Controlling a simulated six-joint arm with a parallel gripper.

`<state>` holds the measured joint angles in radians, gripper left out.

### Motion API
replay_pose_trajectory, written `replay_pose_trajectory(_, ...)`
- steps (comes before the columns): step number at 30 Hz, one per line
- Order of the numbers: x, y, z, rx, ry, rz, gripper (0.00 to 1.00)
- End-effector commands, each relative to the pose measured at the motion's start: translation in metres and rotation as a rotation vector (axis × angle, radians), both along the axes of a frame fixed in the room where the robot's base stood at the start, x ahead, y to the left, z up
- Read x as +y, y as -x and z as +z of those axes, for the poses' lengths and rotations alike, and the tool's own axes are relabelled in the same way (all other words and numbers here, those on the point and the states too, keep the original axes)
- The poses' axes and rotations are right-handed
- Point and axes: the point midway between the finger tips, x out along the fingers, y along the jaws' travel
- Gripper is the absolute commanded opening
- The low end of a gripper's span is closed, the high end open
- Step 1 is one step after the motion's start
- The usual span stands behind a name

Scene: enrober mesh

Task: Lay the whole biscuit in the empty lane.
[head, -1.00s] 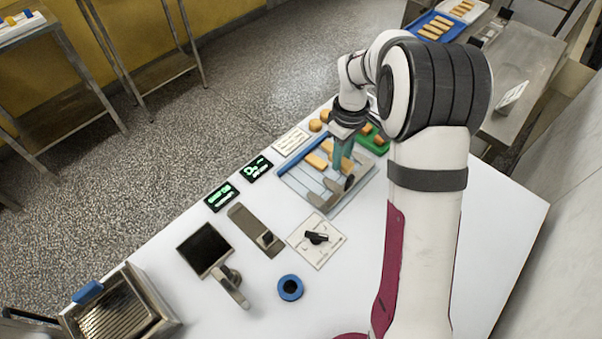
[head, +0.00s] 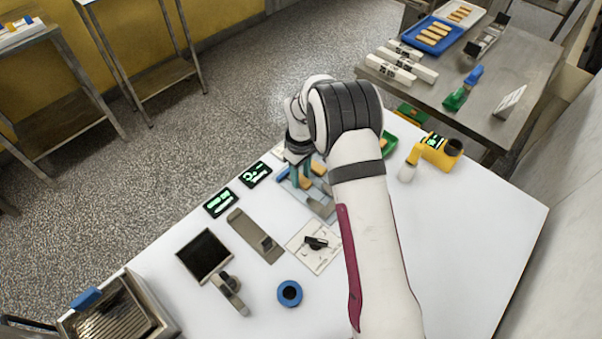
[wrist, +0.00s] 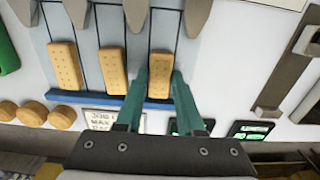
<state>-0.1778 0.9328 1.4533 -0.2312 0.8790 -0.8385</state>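The whole biscuit (wrist: 160,75) is long and golden, and lies between my two green fingertips in the wrist view. My gripper (wrist: 161,72) is closed in on its long sides, with no clear gap. Two more biscuits, the left one (wrist: 66,66) and the middle one (wrist: 113,70), lie in neighbouring lanes. In the head view my gripper (head: 296,172) is over the board's left part.
Grey pointed pieces (wrist: 137,12) stand at the lanes' far side. Several round biscuits (wrist: 33,114) lie beyond the blue bar. Two lit displays (head: 220,202), a knob plate (head: 315,247) and a blue ring (head: 290,293) are on the white table. A yellow device (head: 440,152) stands right; the front right is clear.

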Motion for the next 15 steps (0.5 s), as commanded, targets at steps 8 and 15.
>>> replay_pose_trajectory(8,0.0,0.0,0.0,0.0,0.0,0.0,0.64)
replay_pose_trajectory(15,0.0,-0.001,0.015,-0.003,0.0,0.0,0.64)
